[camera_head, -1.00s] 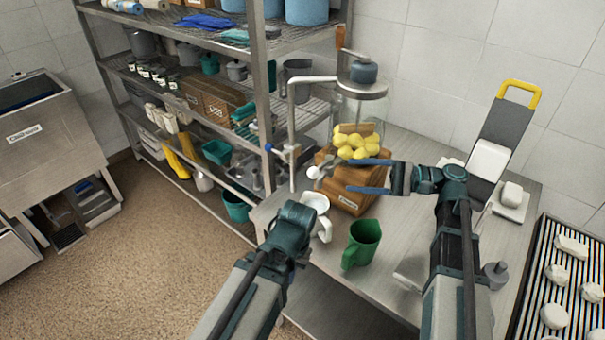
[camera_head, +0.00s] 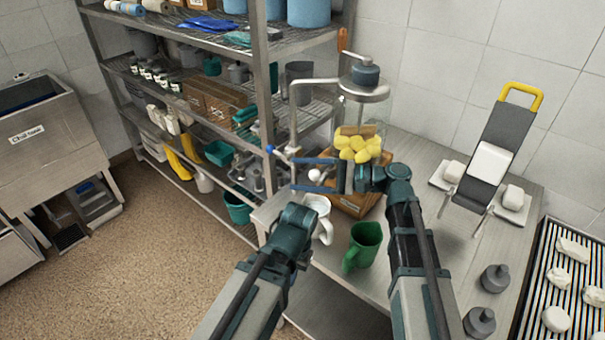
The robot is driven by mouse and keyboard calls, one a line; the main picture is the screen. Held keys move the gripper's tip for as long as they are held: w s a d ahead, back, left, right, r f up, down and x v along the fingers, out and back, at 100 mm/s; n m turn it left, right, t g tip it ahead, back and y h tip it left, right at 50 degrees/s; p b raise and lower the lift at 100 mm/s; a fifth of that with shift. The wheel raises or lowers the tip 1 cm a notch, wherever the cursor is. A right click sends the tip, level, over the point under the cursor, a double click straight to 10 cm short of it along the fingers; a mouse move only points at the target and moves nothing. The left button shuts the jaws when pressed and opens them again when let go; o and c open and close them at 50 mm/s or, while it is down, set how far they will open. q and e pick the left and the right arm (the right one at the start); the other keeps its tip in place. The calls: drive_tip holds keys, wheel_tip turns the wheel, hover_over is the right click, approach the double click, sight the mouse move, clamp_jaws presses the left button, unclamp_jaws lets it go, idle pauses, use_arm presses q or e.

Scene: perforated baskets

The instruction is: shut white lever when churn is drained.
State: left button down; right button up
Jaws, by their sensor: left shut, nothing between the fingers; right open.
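The churn is a clear glass jar holding yellow lumps (camera_head: 357,146), under a grey lid (camera_head: 366,76) with an orange-handled crank, on a wooden stand (camera_head: 352,205). The white lever's round knob (camera_head: 315,175) shows at the churn's left side. My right gripper (camera_head: 293,174) is open, its blue fingers above and below the knob in the picture; I cannot see contact. A blue-tipped lever (camera_head: 270,149) is just left of it. A white jug (camera_head: 319,219) stands below the knob. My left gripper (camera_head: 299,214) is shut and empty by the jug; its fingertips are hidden.
A green jug (camera_head: 363,246) stands on the steel table (camera_head: 430,225) right of the white one. Grey weights (camera_head: 495,278), a tilted panel with yellow handle (camera_head: 497,145) and a striped tray (camera_head: 540,285) are at right. A wire shelf rack (camera_head: 262,90) stands behind left.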

drive_tip(key=shift+a, duration=0.1)
clamp_jaws()
idle(0.3)
idle(1.1)
